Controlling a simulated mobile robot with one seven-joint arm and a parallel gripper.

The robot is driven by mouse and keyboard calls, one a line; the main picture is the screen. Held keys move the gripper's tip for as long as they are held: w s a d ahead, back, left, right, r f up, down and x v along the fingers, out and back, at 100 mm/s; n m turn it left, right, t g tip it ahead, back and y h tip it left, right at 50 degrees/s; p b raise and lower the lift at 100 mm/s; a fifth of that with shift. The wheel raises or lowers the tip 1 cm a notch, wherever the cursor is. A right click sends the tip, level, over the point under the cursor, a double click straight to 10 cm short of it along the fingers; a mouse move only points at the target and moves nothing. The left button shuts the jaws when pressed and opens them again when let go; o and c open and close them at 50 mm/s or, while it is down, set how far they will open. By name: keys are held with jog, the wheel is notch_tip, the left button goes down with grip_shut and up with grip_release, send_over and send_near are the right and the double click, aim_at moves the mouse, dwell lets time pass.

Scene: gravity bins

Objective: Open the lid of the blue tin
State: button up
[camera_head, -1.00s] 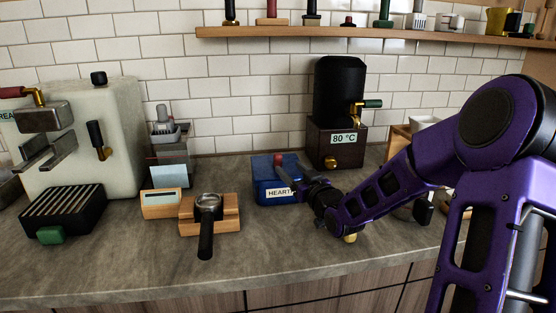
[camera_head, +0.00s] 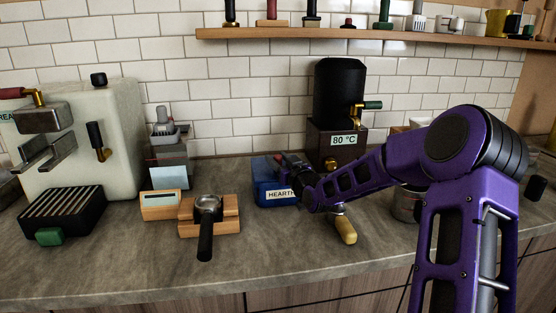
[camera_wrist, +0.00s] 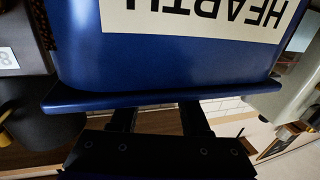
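The blue tin (camera_head: 269,196) with a white HEARTH label stands on the counter in the head view. My gripper (camera_head: 290,167) is at the tin's upper right edge and covers part of it. In the wrist view the tin's blue front (camera_wrist: 180,65) appears upside down, with its projecting lid rim (camera_wrist: 160,96) across the middle. My gripper's two fingers (camera_wrist: 158,118) show apart, with a gap between them. Their tips are hidden behind the lid rim. I cannot tell whether they touch the lid. The lid looks closed on the tin.
A black-topped dispenser (camera_head: 340,95) stands close behind the tin on the right. A portafilter (camera_head: 207,215) on a wooden stand is to the left. A yellow-handled tool (camera_head: 345,230) lies under my forearm. The counter (camera_head: 270,255) in front of the tin is clear.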

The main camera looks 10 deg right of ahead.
grip_shut()
dwell(1.1)
